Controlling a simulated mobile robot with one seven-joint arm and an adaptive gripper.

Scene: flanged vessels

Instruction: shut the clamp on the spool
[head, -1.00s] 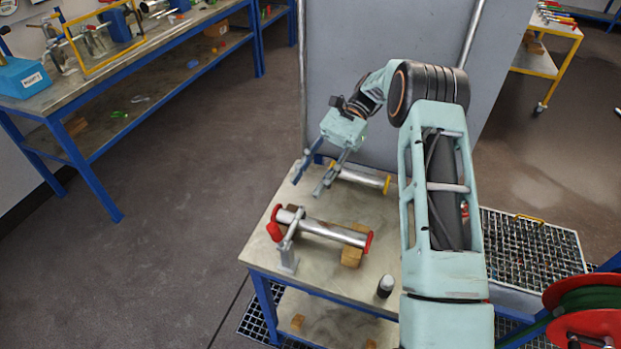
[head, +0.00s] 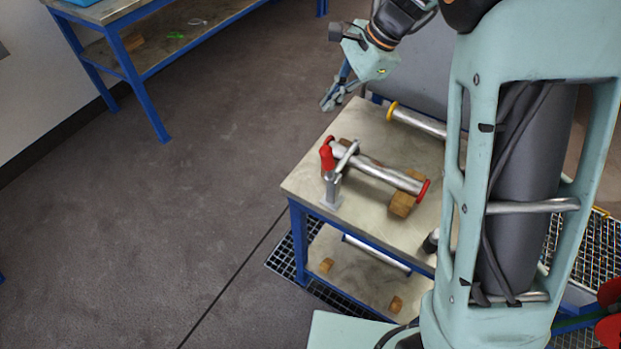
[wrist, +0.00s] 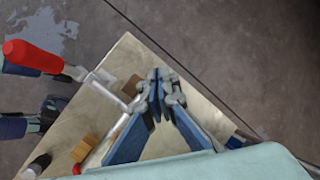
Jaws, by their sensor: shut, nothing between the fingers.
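The spool (head: 378,171) is a silver pipe with red end flanges, resting on wooden blocks on a small table (head: 310,183). The clamp (head: 332,187) stands at its left end, with a grey post, a red handle (head: 327,158) standing up and a pale bar reaching to the spool. Whether the bar presses on the spool I cannot tell. My gripper (head: 332,103) is beyond the table's far left corner, apart from the clamp. In the wrist view the gripper (wrist: 160,90) has its fingertips together and empty; the red handle (wrist: 32,57) shows at left.
A second pipe with a yellow end (head: 418,121) lies at the table's back. A dark cylinder (head: 431,241) stands near the front right, partly hidden by my arm. A wooden block (head: 402,204) supports the spool's right end. Floor left of the table is clear.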

